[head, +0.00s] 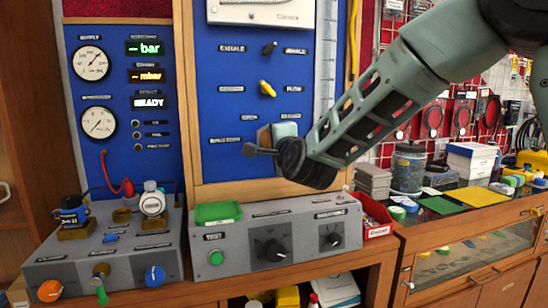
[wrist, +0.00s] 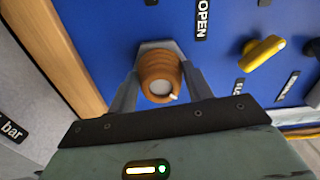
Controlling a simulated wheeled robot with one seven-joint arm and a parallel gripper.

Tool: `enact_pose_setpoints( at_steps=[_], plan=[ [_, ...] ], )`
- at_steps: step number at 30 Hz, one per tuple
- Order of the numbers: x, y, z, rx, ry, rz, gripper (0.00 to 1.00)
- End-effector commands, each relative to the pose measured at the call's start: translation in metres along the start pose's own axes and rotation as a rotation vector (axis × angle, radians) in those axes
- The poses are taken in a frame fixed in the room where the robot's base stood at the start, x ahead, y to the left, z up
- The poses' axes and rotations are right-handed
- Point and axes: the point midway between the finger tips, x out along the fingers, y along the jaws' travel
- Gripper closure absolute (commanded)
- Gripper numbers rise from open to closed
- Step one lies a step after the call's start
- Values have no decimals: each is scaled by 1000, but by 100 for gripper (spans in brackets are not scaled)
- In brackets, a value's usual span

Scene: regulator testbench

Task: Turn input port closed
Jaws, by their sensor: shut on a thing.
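The input port knob (wrist: 160,70), orange-brown and ridged with a pale centre, shows in the wrist view on the blue panel. A small pale mark is on its rim toward the lower right. My gripper (wrist: 160,88) has one finger on each side of the knob and is shut on it. The OPEN label (wrist: 203,20) is above and right of the knob. In the head view my gripper (head: 267,144) is against the lower part of the blue panel (head: 225,60), where the arm and gripper mostly hide the knob.
A yellow lever (head: 267,88) and a black switch (head: 269,48) are on the panel above my gripper. A grey control box (head: 290,245) with a green tray (head: 217,213) stands below. Gauges (head: 91,63) are at left. Shelf goods crowd the right.

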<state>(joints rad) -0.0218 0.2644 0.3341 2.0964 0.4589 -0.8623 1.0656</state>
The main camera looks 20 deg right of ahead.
Motion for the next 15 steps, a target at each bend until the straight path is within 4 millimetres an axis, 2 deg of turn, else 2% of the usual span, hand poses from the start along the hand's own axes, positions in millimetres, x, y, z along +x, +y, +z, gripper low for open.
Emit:
enact_pose_setpoints(
  at_steps=[1,15],
  plan=[
    [0,6,-1,23,2,2,73],
    [0,2,-1,120,2,6,73]
  ],
)
